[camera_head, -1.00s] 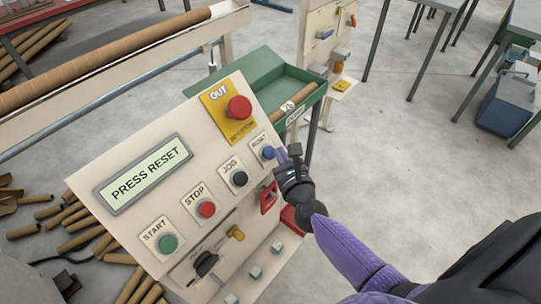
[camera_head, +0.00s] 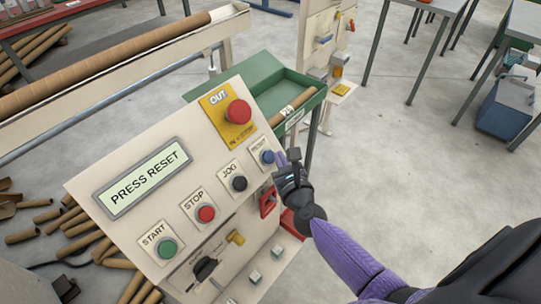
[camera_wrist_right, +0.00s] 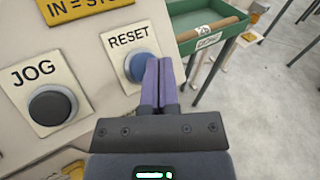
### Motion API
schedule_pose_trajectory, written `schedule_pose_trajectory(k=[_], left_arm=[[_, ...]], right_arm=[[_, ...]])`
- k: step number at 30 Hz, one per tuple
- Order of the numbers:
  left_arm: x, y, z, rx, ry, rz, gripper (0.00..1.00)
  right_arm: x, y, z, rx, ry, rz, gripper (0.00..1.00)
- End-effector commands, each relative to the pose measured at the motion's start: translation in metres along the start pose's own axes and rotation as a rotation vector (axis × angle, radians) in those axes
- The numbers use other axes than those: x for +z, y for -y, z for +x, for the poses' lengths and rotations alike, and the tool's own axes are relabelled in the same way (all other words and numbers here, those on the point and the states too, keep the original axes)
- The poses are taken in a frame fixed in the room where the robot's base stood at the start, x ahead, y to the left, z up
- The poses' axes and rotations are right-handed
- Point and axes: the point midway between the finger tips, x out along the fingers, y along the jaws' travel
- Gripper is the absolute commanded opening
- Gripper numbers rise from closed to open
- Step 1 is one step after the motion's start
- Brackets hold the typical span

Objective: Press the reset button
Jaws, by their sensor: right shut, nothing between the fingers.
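The blue reset button (camera_head: 267,157) is at the right end of the lower button row on the slanted cream control panel (camera_head: 163,215). In the right wrist view the blue button (camera_wrist_right: 140,66) sits on a plate marked RESET. My right gripper (camera_head: 281,158) is shut and empty, its purple fingertips just beside the button. In the wrist view the fingertips (camera_wrist_right: 159,64) overlap the button's right edge; I cannot tell whether they touch it. The panel display (camera_head: 144,178) reads PRESS RESET. My left gripper is not in view.
A black JOG button (camera_head: 239,184), red STOP button (camera_head: 206,213) and green START button (camera_head: 167,248) lie left of reset. A red OUT button (camera_head: 238,112) on a yellow plate is above. A green tray (camera_head: 262,79) stands behind.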

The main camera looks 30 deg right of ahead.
Motion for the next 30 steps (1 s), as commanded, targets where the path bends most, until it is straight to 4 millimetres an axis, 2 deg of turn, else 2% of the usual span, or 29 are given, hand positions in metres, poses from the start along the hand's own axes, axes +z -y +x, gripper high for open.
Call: schedule_pose_trajectory(k=[9, 30], left_arm=[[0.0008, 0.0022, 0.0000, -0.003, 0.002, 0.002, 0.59], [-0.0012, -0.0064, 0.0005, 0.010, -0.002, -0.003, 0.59]], right_arm=[[0.0000, 0.0000, 0.0000, 0.000, 0.000, 0.000, 0.00], [-0.0003, -0.0002, 0.0003, 0.000, 0.000, 0.000, 0.00]])
